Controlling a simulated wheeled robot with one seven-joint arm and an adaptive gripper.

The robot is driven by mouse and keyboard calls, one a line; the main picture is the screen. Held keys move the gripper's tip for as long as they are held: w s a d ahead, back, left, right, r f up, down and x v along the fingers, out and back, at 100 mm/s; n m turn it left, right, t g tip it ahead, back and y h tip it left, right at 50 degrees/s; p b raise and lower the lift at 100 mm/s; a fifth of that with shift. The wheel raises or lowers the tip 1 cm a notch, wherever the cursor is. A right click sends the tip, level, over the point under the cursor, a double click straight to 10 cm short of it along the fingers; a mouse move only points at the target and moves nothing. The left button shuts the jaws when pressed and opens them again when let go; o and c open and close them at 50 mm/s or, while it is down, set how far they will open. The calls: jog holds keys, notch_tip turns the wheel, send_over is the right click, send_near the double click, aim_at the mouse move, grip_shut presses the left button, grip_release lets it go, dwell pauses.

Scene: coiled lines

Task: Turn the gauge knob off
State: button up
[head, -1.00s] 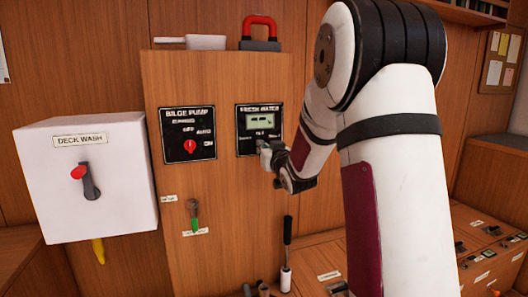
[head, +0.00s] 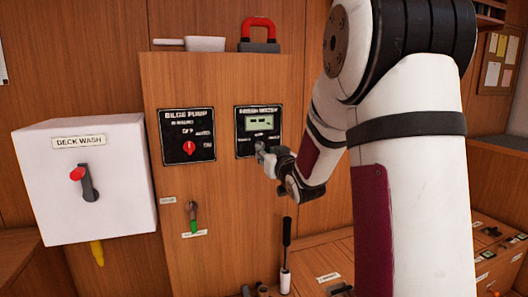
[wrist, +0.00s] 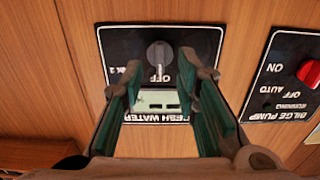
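The fresh water panel (head: 243,123) is a black plate with a small gauge display on the wooden cabinet. Its round dark knob (wrist: 160,54) shows in the wrist view, where the panel appears upside down. The OFF label sits just below the knob there, and a pale mark on the knob seems to face it. My gripper (wrist: 161,72) is open, with its green-lined fingers on either side of the knob in the picture. I cannot tell whether they touch it.
The bilge pump panel (head: 187,136) with a red knob is close on the left. A white deck wash box (head: 125,185) with a red-tipped lever projects further left. A key-like green item (head: 193,219) hangs below.

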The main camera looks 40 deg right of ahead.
jog(key=v, duration=0.8)
jog(key=shift+s, duration=0.2)
jog(key=shift+a, duration=0.1)
jog(key=s+a+f+g+y, duration=0.1)
jog(key=s+a+f+g, duration=0.25)
jog(key=s+a, duration=0.25)
jog(key=s+a+f+g+y, duration=0.1)
jog(key=s+a+f+g, duration=0.1)
jog(key=s+a+g, duration=0.35)
jog(key=s+a+f+n+g+y, duration=0.2)
jog(key=s+a+g, duration=0.3)
jog(key=s, duration=0.8)
jog(key=s+a+f+n+g+y, duration=0.1)
jog(key=s+a+g, duration=0.2)
jog(key=s+a, duration=0.7)
notch_tip(320, 180, up, 23)
jog(key=s+d+t+p, duration=0.2)
jog(key=t+p, duration=0.1)
jog(key=p, duration=1.8)
jog(key=shift+s+d+f+t+p, duration=0.15)
jog(key=shift+s+d+t+p, duration=0.15)
jog(key=shift+s+t, duration=0.1)
jog(key=shift+w, duration=0.1)
